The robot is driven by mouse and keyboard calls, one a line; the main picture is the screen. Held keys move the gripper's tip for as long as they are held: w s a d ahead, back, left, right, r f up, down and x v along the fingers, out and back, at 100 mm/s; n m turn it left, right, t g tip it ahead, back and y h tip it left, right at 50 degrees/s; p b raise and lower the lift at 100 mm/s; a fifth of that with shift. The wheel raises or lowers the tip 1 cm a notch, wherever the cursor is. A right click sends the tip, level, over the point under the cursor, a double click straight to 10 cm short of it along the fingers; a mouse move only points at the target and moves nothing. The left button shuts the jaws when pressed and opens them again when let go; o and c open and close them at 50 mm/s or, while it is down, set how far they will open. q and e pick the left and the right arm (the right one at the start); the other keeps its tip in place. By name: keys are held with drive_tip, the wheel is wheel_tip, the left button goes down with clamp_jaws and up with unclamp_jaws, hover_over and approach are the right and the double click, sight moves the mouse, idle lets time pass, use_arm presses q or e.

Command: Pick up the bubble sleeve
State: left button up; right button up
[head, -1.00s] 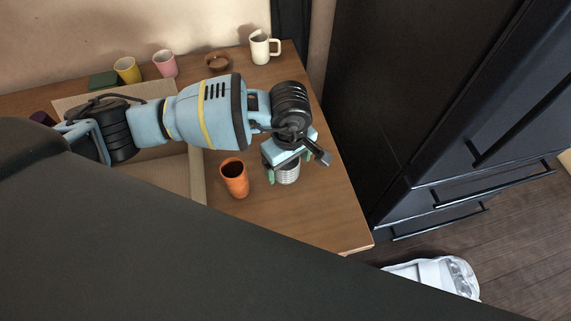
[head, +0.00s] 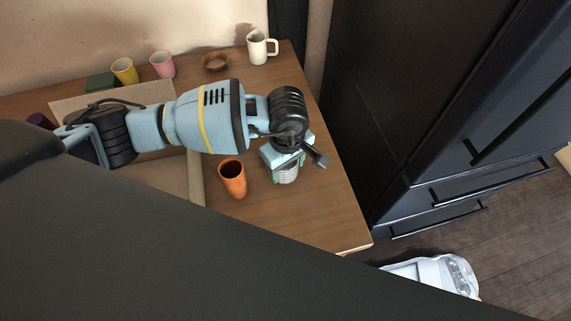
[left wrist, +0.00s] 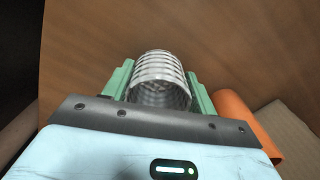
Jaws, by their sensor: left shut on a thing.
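The bubble sleeve (head: 287,175) is a ribbed, silvery-white cylinder standing on the wooden table, right of the orange cup. In the left wrist view the sleeve (left wrist: 160,72) shows its ringed wall and open, hollow end. My left gripper (head: 286,170) is over it from above, with its green fingers on either side. In the left wrist view the left gripper (left wrist: 160,85) is shut on the sleeve, one finger against each side. The gripper body hides the sleeve's upper part in the head view. My right gripper does not show.
An orange cup (head: 233,179) stands close left of the sleeve. An open cardboard box (head: 196,178) lies under my left arm. A yellow cup (head: 124,71), pink cup (head: 162,65), brown bowl (head: 215,62) and white mug (head: 261,48) stand at the back. Dark cabinets (head: 400,110) rise at right.

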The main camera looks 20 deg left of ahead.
use_arm(q)
drive_tip(key=shift+r, duration=0.4)
drive_tip(key=r, duration=0.1)
drive_tip(key=s+r, duration=0.1)
drive_tip(key=shift+r, duration=0.35)
drive_tip(key=s, duration=0.5)
drive_tip(key=s+r, duration=0.1)
drive_tip(key=s, duration=0.4)
drive_tip(key=s+b, duration=0.1)
drive_tip(key=s, duration=0.4)
drive_tip(key=shift+d+r, duration=0.2)
drive_tip(key=shift+d, duration=0.15)
